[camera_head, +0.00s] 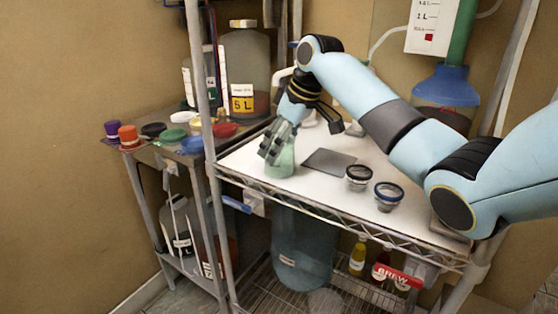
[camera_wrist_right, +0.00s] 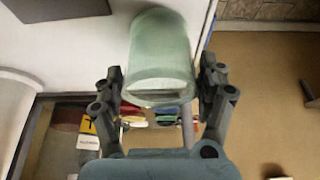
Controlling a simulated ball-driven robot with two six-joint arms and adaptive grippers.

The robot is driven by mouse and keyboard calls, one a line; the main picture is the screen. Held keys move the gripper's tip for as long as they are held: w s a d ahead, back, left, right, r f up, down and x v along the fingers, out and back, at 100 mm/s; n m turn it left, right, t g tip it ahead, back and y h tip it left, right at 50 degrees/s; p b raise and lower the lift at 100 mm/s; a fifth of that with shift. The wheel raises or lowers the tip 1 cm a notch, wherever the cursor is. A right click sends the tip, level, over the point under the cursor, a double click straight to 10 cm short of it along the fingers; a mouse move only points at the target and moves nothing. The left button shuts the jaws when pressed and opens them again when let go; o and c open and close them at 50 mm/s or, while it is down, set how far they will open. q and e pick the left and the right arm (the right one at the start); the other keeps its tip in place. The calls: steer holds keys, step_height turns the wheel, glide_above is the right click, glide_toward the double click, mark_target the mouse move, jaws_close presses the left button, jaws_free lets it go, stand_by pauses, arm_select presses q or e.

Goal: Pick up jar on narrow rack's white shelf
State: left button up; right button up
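A pale green jar (camera_head: 281,163) stands on the white shelf (camera_head: 325,195) of the narrow wire rack, near its front left edge. My right gripper (camera_head: 272,150) reaches down over it from above, with its dark fingers at the jar's upper part. In the right wrist view, the jar (camera_wrist_right: 160,60) lies between the two fingers of the right gripper (camera_wrist_right: 161,70). A narrow gap shows between each finger and the jar, so the gripper looks open around it. The fingers hide part of the jar in the head view. My left gripper is not in view.
A dark flat plate (camera_head: 329,162) and two small dark-rimmed containers, one black-rimmed (camera_head: 358,180) and one blue-rimmed (camera_head: 387,200), are right of the jar. A rack post (camera_head: 203,100) stands left. Colored lids (camera_head: 192,146) and a large bottle (camera_head: 247,70) sit on the neighboring table.

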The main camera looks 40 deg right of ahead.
steer(key=c, duration=0.9)
